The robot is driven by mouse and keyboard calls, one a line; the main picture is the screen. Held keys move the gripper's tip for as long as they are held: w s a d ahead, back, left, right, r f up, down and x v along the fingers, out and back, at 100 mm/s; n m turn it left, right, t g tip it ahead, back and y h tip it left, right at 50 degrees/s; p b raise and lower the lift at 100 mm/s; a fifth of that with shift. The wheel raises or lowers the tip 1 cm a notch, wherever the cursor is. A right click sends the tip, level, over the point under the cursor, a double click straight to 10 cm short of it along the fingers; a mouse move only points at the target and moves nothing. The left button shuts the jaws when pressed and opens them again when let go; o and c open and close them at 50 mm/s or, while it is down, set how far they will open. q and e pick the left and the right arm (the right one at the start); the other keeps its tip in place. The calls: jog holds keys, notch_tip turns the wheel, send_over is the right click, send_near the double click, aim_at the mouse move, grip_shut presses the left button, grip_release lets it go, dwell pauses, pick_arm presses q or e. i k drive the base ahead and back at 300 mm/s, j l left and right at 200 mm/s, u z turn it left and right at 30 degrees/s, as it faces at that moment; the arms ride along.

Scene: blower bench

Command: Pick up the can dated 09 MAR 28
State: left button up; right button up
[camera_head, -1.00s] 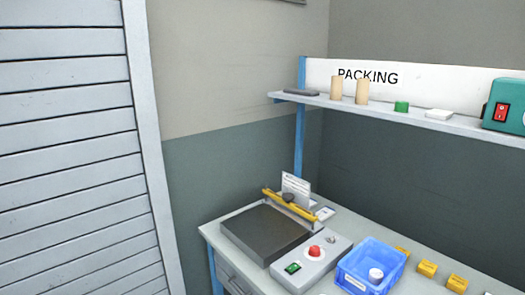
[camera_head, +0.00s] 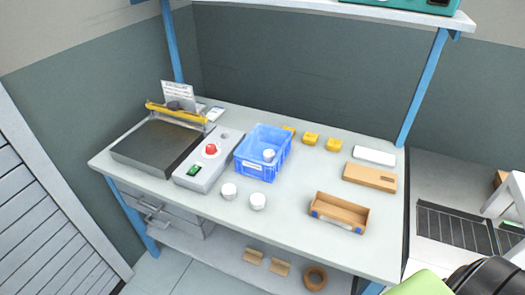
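A third white can (camera_head: 269,155) is inside the blue crate (camera_head: 262,172). All three look alike from here. No date can be read on any of them, so I cannot tell which is dated 09 MAR 28. Neither of my grippers is in view. A green and black part at the bottom right corner looks like one of my arm links.
On the bench (camera_head: 290,213), a dark plate machine (camera_head: 157,146) and control box (camera_head: 207,160) with a red button stand left. An open cardboard box (camera_head: 339,212) lies front right, a flat brown box (camera_head: 370,177) behind it. Yellow blocks (camera_head: 311,139) line the back. A roller conveyor (camera_head: 452,230) is at right.

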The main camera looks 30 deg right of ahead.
aim_at(258, 201)
jog(key=z, duration=0.85)
jog(key=k+j+z, duration=0.1)
jog(key=j+z, duration=0.3)
jog(key=k+j+z, duration=0.15)
jog(key=z, duration=0.3)
jog(key=k+j+z, duration=0.2)
jog(key=z, duration=0.2)
